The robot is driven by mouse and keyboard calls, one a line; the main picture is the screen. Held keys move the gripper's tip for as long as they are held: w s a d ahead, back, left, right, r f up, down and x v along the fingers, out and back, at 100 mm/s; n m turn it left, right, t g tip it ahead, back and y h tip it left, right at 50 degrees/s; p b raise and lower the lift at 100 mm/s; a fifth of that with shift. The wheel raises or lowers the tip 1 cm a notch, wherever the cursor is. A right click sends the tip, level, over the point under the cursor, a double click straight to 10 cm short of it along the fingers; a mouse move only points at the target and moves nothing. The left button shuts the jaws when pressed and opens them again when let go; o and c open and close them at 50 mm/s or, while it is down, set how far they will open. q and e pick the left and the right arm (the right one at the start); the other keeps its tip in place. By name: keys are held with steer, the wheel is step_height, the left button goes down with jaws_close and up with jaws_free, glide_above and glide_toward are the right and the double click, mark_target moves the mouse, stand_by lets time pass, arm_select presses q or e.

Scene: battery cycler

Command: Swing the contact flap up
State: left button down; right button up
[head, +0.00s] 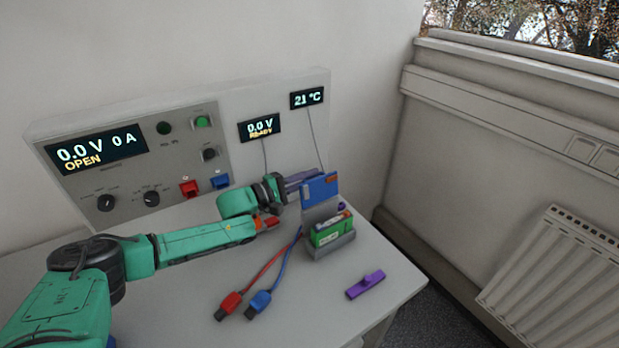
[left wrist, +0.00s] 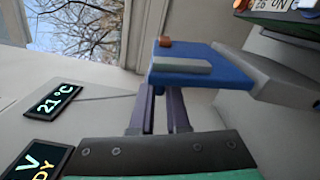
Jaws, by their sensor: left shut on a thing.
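The contact flap (head: 319,190) is a blue plate standing up, slightly tilted, at the back of a grey holder (head: 335,249). A green battery (head: 333,232) sits in the holder, in front of the flap. My left gripper (head: 301,178) comes in from behind and left, shut on the flap's edge; the fingertips are partly hidden. In the left wrist view, the purple fingers (left wrist: 158,95) reach the blue flap (left wrist: 222,72), which carries a grey strip and a small orange block. My right gripper is not in view.
A purple clip-like piece (head: 365,285) lies on the table (head: 300,310), right of centre. Red (head: 229,306) and blue (head: 259,303) cable plugs lie in front of the holder. The instrument panel (head: 180,203) stands along the back; its displays read 0.0 V and OPEN.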

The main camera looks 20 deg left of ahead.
arm_select(q)
steer(key=shift+r, duration=0.1)
steer(key=c, duration=0.9)
jaws_free()
steer(key=shift+d, duration=0.1)
steer(key=shift+s+a, duration=0.2)
steer(key=shift+a, duration=0.1)
steer(key=b+v, duration=0.3)
steer(key=v, duration=1.1)
steer(key=shift+s+d, duration=0.1)
steer(key=shift+d, duration=0.05)
